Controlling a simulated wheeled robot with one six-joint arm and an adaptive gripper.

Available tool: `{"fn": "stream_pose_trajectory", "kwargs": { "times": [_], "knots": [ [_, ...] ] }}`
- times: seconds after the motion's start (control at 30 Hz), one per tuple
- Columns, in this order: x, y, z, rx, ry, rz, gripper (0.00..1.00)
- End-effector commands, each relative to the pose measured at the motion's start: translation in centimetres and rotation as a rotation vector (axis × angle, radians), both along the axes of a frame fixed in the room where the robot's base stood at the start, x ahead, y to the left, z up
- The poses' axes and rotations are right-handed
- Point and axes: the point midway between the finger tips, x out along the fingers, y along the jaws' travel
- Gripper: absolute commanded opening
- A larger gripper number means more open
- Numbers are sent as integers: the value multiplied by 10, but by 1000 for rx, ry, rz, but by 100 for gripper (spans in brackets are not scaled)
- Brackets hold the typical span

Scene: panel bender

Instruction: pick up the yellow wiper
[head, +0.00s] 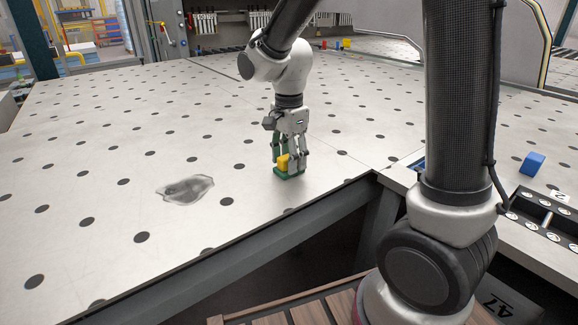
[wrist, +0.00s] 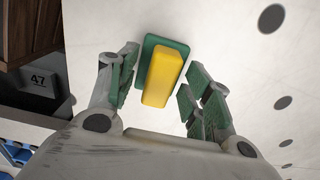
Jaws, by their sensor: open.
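The yellow wiper (head: 283,162) stands on a green base on the white perforated table, near its front edge. In the wrist view the wiper's yellow block (wrist: 163,78) and green base (wrist: 150,50) lie between the fingers. My gripper (head: 289,160) points down over the wiper, with its fingers on both sides of it. In the wrist view the open gripper (wrist: 163,85) shows gaps between both green finger pads and the yellow block. Part of the wiper is hidden behind the fingers in the head view.
A crumpled clear plastic sheet (head: 186,190) lies on the table to the left. A blue block (head: 533,164) and a dark rack (head: 540,215) are on the right-hand surface. The table's front edge (head: 290,212) runs close to the wiper. Small coloured objects stand far back.

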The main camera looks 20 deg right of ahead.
Motion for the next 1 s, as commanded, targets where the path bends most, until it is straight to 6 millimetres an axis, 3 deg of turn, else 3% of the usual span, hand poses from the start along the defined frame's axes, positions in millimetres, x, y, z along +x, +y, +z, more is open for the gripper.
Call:
{"fn": "stream_pose_trajectory", "kwargs": {
  "times": [0.07, 0.33, 0.67, 1.0],
  "knots": [
    [0, 0, 0, 0, 0, 0, 48],
    [0, 0, 0, 0, 0, 0, 1],
    [1, 0, 6, 1, -3, 1, 1],
    [1, 0, 71, 2, -5, 1, 1]
  ]
}}
